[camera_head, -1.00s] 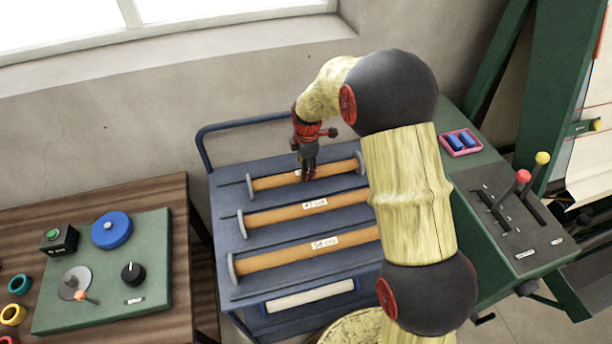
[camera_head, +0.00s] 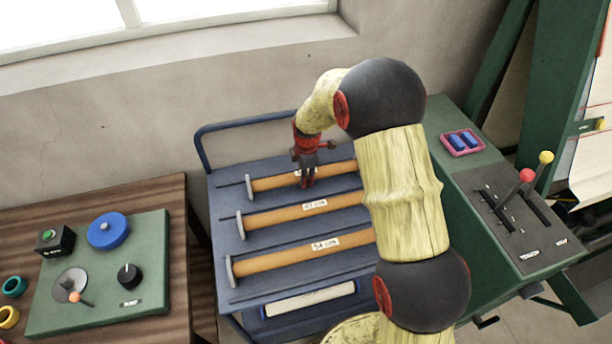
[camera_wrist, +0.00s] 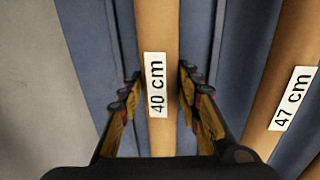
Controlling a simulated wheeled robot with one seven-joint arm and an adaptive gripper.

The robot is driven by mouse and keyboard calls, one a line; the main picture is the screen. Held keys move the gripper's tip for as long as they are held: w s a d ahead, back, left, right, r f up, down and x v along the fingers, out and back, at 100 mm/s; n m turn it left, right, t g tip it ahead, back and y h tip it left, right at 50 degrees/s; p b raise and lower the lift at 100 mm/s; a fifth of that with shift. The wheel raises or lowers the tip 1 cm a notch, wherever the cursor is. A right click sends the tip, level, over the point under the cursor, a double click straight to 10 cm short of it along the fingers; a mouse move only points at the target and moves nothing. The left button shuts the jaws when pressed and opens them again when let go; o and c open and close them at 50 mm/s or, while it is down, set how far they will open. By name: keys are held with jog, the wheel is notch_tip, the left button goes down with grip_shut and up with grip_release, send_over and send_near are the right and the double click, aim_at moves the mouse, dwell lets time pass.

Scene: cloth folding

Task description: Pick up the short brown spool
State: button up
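Three brown spools with grey end discs lie in a row on a blue cart. The short brown spool (camera_head: 277,184) is the farthest one, nearest the wall. In the wrist view its label reads 40 cm, and the spool (camera_wrist: 155,40) runs between my fingers. My gripper (camera_head: 306,184) is over the middle of this spool, pointing down. In the wrist view my gripper (camera_wrist: 159,95) is open, one finger on each side of the spool, with a gap on both sides. My arm hides the right ends of the spools in the head view.
The middle spool (camera_head: 275,217), labelled 47 cm, and the nearest spool (camera_head: 280,260), labelled 54 cm, lie in front. The blue cart (camera_head: 225,280) has a raised handle rail at left. A control panel (camera_head: 160,290) stands left, a lever console (camera_head: 540,255) right.

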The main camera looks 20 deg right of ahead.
grip_shut()
jog(key=shift+r, duration=0.2)
dwell(0.3)
